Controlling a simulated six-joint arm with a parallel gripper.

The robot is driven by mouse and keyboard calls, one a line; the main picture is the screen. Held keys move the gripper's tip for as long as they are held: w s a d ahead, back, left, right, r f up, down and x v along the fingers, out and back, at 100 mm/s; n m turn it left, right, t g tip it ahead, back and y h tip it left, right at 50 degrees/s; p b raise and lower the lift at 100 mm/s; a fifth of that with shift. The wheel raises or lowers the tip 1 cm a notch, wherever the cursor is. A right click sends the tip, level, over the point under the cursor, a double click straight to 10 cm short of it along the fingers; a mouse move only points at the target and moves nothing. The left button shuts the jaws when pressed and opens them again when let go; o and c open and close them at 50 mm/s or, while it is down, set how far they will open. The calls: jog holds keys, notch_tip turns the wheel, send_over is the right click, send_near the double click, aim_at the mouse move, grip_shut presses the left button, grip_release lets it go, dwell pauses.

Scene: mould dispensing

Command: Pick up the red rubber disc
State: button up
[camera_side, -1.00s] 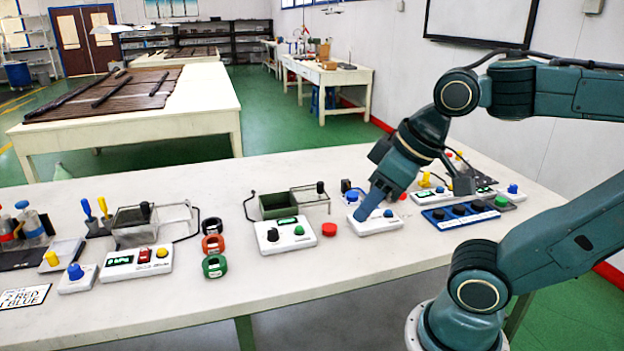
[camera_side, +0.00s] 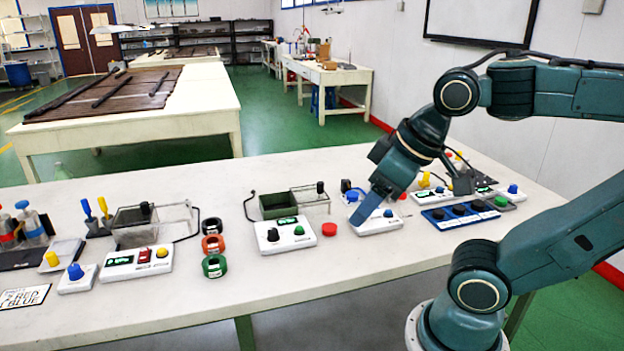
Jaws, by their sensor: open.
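The other finger is not clearly distinguishable.
Black, orange and green rings (camera_side: 214,266) lie farther left. A blue panel with black knobs (camera_side: 460,215) is at right. The bench front (camera_side: 300,280) is clear.

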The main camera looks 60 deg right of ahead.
jog(key=w+d+n+g, duration=0.2)
jog(key=w+d+n, duration=0.3)
jog(key=w, duration=0.2)
jog(key=n+g, duration=0.4)
jog(key=n, duration=0.8)
send_over(329, 227)
notch_tip(329, 227, down, 12)
jog(key=shift+m, duration=0.3)
jog(key=shift+f, duration=4.45)
jog(key=shift+f, duration=0.1)
jog(key=shift+f, duration=2.5)
jog(key=c, duration=1)
